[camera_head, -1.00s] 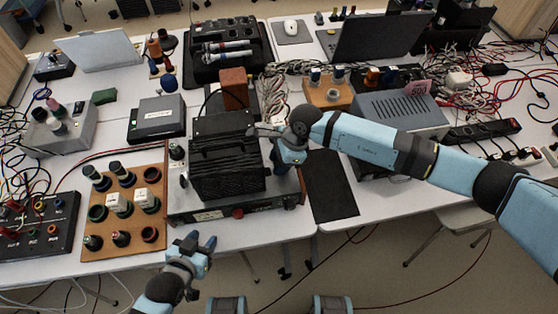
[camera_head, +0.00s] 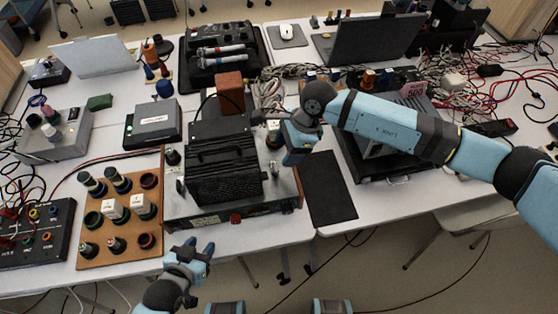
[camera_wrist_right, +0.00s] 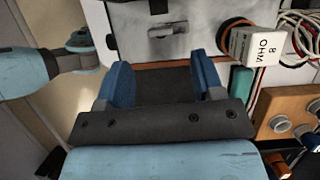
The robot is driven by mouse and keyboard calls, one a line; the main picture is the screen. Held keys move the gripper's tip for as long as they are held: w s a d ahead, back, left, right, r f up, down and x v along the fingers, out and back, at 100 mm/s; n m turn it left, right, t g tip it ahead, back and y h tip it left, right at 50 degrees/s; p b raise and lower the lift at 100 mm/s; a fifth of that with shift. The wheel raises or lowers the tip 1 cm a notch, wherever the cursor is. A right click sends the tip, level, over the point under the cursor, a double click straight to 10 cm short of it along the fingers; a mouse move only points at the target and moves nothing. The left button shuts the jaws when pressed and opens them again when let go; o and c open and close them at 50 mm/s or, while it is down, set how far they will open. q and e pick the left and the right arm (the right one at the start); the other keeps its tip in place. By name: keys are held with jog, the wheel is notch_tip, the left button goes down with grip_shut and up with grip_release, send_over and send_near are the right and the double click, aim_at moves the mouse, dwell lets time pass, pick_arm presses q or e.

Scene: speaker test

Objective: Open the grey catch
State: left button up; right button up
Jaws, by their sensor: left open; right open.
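The grey catch (camera_wrist_right: 168,30) is a small metal latch on the pale panel at the top of the right wrist view. It seems to match a small fitting (camera_head: 273,171) right of the black finned box in the head view; its state is hard to tell. My right gripper (camera_head: 292,158) hangs by the right side of the instrument. In the wrist view its blue fingers (camera_wrist_right: 160,78) are apart and empty, short of the catch. My left gripper (camera_head: 197,248) is open and empty in front of the instrument's front edge.
The black finned box (camera_head: 223,172) stands on the instrument (camera_head: 210,212). A white block marked 8 OHM (camera_wrist_right: 254,45) is right of the catch. A brown board with terminals (camera_head: 121,240) lies left. A dark mat (camera_head: 329,188) lies right. Cables crowd the back.

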pick_arm(q)
jog(key=shift+f, duration=0.35)
pick_arm(e)
jog(key=v, duration=0.6)
jog(key=shift+r, duration=0.25)
